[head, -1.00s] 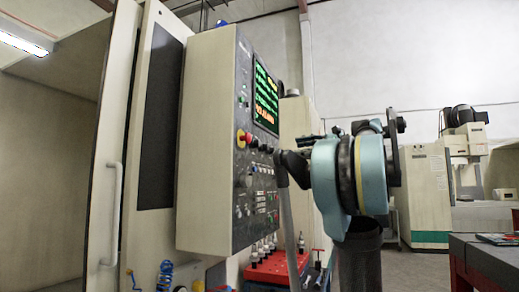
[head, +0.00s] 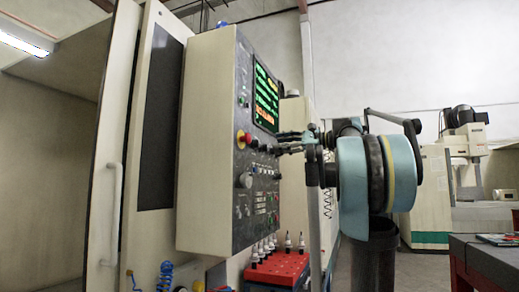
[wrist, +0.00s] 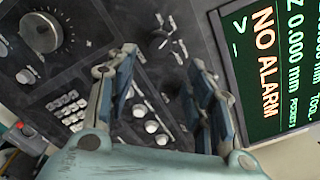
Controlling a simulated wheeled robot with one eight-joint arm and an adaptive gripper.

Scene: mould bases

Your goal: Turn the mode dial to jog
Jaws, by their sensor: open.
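The control panel (head: 243,200) carries the dials. In the wrist view, a small dark rotary knob (wrist: 160,43) with pale labels around it lies just beyond the gap between my fingertips; it looks like the mode dial, but its labels and setting are too small to read. My gripper (wrist: 163,58) is open and empty, its two fingers apart, with no visible contact with the knob. In the head view, my gripper (head: 283,142) points left at the panel, level with the row of dark knobs (head: 264,147) below the screen.
The lit screen (head: 265,97) is above the knobs; it reads NO ALARM in the wrist view (wrist: 262,65). A red emergency button (head: 242,137) and a large round dial (wrist: 40,32) are nearby. A red rack (head: 275,270) of tool holders stands below.

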